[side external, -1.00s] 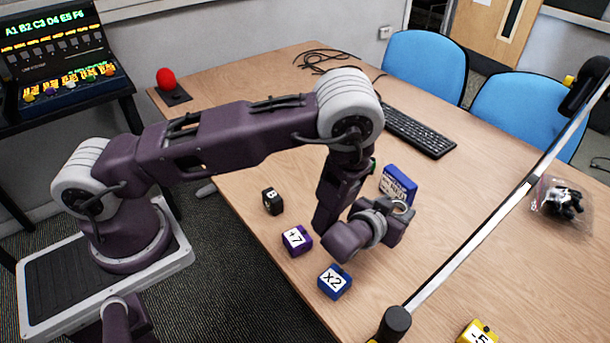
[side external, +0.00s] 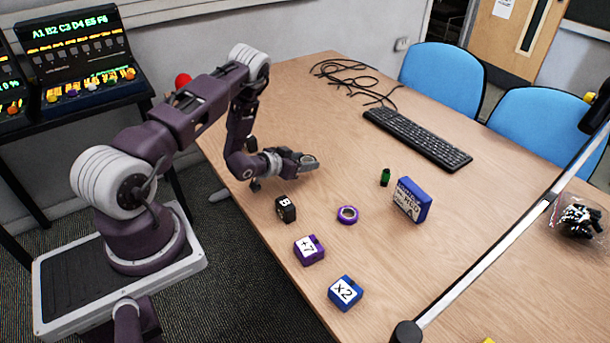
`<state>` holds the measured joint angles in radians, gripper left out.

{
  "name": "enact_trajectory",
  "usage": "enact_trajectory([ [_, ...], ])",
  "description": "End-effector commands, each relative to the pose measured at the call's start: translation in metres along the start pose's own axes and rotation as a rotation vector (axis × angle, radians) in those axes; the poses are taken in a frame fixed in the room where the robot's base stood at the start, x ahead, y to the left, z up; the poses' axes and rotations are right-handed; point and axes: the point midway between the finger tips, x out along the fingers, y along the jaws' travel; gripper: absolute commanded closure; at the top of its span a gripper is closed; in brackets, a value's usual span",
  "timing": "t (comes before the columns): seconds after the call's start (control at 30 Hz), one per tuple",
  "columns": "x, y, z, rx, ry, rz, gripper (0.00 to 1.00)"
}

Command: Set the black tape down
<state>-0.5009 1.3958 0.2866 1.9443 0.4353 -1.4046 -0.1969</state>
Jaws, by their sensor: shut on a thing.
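My gripper (side external: 301,161) is over the far left part of the table, pointing right, low near the surface. It is shut on a small dark thing with a pale part, which looks like the black tape (side external: 309,162). The fingers hide much of it, and I cannot tell whether it touches the table. A purple tape roll (side external: 347,214) lies flat on the table, below and to the right of my gripper in the picture.
A black block (side external: 286,208), purple +7 block (side external: 309,250) and blue x2 block (side external: 345,292) line the near edge. A green item (side external: 385,177) and blue box (side external: 412,200) stand to the right. A keyboard (side external: 417,138) and cables (side external: 350,78) lie behind. The wood between is clear.

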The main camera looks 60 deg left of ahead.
Motion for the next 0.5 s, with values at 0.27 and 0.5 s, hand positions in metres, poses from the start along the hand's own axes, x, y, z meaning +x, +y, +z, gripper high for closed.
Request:
enact_trajectory([
  [0.27,0.021,0.001,0.043,0.001,0.001,0.001,0.88],
  [0.5,0.022,0.000,0.044,0.001,0.002,-0.001,0.88],
])
